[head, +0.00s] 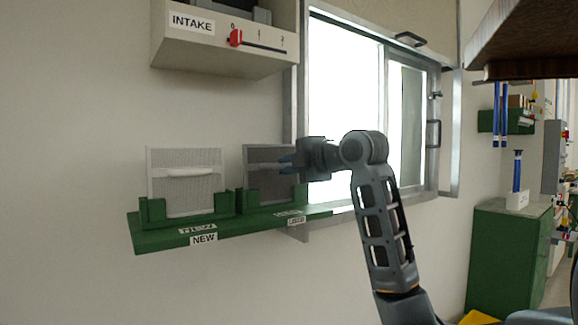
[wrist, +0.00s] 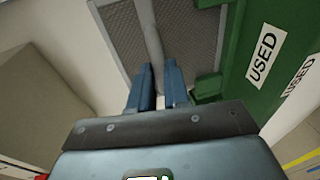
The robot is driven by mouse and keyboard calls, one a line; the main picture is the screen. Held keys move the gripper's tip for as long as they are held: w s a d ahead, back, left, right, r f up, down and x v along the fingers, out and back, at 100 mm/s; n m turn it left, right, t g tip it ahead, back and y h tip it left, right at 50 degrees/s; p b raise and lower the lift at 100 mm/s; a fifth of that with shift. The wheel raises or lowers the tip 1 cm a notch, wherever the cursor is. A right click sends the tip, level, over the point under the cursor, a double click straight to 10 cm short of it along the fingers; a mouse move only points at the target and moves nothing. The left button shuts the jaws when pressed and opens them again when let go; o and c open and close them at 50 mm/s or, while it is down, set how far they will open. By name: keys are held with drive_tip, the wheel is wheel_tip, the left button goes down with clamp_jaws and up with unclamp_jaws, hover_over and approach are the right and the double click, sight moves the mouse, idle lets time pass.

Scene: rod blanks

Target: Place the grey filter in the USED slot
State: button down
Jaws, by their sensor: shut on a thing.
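The grey filter (head: 270,172) stands upright at the right-hand holder of the green shelf (head: 165,238), its lower part between the green posts. My gripper (head: 287,164) is shut on the filter's handle, which shows as a pale bar (wrist: 150,35) between the blue fingers (wrist: 158,88) in the wrist view. The mesh face (wrist: 190,35) lies just beyond the fingers. The USED label (wrist: 263,55) is on the green holder beside it. Whether the lower edge rests fully on the slot bottom cannot be told.
A paler filter (head: 186,180) stands in the left holder, above the NEW label (head: 203,239). The INTAKE box (head: 222,52) hangs above, with a red lever knob (head: 235,37) near 0. A bright window (head: 345,110) is behind my arm. A green cabinet (head: 508,260) stands at right.

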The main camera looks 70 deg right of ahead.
drive_tip(key=c, duration=1.1)
unclamp_jaws()
drive_tip(key=shift+s, duration=0.1)
drive_tip(key=v, duration=1.2)
drive_tip(key=shift+b, duration=0.4)
